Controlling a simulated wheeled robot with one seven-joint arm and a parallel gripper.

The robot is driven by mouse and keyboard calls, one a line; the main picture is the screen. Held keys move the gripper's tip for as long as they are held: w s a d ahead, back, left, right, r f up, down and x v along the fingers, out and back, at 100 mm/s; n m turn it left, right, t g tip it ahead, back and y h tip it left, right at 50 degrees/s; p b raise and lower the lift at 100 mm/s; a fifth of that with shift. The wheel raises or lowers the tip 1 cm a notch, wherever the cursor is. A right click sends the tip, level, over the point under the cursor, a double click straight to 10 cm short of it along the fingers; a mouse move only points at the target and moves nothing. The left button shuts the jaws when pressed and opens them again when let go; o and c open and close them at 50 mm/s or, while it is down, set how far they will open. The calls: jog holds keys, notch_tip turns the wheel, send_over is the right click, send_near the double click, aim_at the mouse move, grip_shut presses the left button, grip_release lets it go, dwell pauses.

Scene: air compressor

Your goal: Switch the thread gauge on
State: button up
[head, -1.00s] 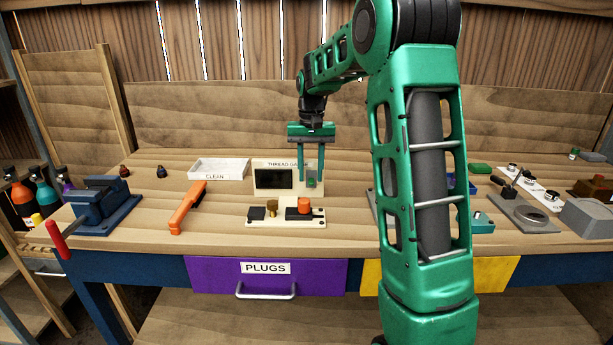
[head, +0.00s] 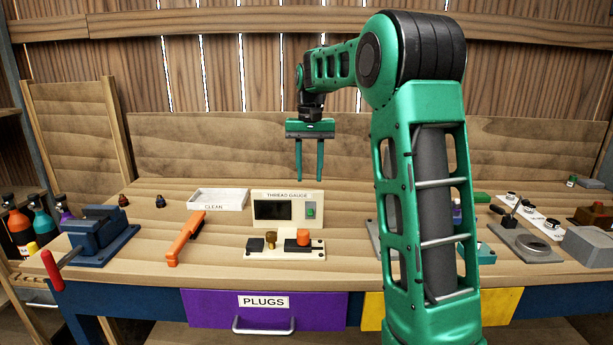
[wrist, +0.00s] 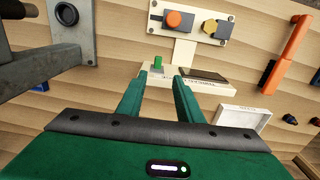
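The thread gauge (head: 258,222) is a cream box with a dark, blank screen (head: 272,210) and a label along its top. Its green switch (head: 311,211) is on the right of the front face. In the wrist view the green switch (wrist: 158,62) shows just beyond the fingertips, near the gauge label. My gripper (head: 310,180) hangs above the gauge's right side, pointing down, apart from it. Its two fingers are spread with an empty gap, also seen in the wrist view (wrist: 159,77). I cannot tell the switch's position.
A cream fixture (head: 262,254) with an orange knob (head: 304,237) stands in front of the gauge. A white CLEAN tray (head: 218,194), an orange-handled tool (head: 186,238) and a blue vise (head: 100,232) are to the left. A grey plate with a lever (head: 522,240) is to the right.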

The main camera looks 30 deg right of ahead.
aim_at(310, 212)
jog(key=s+a+t+h, duration=0.2)
jog(key=s+a+t, duration=0.1)
jog(key=s+t, duration=0.15)
jog(key=shift+g+h, duration=0.3)
jog(key=shift+g, duration=0.05)
jog(key=x, duration=1.1)
jog(key=shift+s+d+f, duration=0.1)
jog(key=shift+f, duration=0.25)
grip_shut()
